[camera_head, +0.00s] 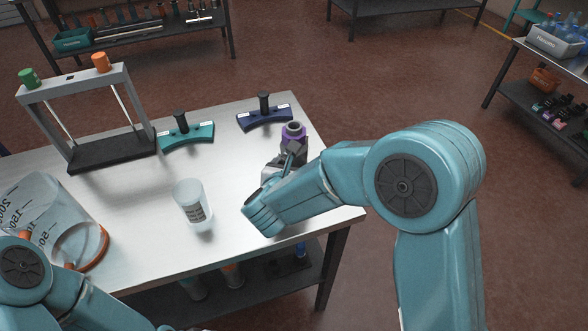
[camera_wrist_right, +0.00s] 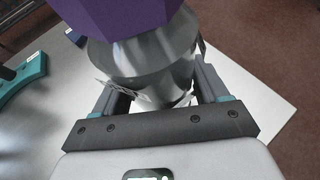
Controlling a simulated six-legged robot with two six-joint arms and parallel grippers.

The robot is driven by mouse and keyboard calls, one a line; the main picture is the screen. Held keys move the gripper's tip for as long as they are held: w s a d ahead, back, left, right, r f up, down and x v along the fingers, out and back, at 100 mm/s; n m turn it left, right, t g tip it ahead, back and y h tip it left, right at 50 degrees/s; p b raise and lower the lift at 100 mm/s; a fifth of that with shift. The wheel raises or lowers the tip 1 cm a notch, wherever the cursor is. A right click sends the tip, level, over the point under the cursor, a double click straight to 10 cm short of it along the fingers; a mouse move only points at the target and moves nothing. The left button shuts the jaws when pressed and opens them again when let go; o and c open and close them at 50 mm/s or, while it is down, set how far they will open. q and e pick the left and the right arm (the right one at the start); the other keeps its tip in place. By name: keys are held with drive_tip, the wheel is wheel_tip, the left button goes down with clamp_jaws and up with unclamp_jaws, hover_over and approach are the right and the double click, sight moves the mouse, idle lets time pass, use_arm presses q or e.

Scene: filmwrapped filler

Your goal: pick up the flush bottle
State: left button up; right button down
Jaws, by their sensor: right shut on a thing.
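A shiny metallic bottle with a purple top (camera_head: 293,133), which I take for the flush bottle, is at the right side of the metal table. My right gripper (camera_head: 287,160) is shut on it. In the right wrist view the bottle's metal body (camera_wrist_right: 150,65) sits between the two fingers, and its purple top (camera_wrist_right: 118,15) fills the upper edge. Its lower part is largely hidden by the gripper, so I cannot tell whether its base touches the table. My left arm shows at the lower left, but its gripper is out of view.
A clear cup with a label (camera_head: 192,203) stands on the table (camera_head: 235,180). A large graduated vessel (camera_head: 42,215) lies at the left. A grey frame (camera_head: 78,82), a teal holder (camera_head: 187,137) and a dark blue holder (camera_head: 264,119) line the back. The front right of the tabletop is clear.

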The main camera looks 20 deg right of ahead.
drive_tip(key=shift+r, duration=0.15)
wheel_tip(320, 180, up, 20)
drive_tip(key=p, duration=0.1)
hover_over(294, 125)
idle(0.3)
drive_tip(key=shift+s+r+p, duration=0.1)
drive_tip(key=shift+r+p, duration=1.7)
drive_tip(key=shift+r, duration=0.65)
idle(0.3)
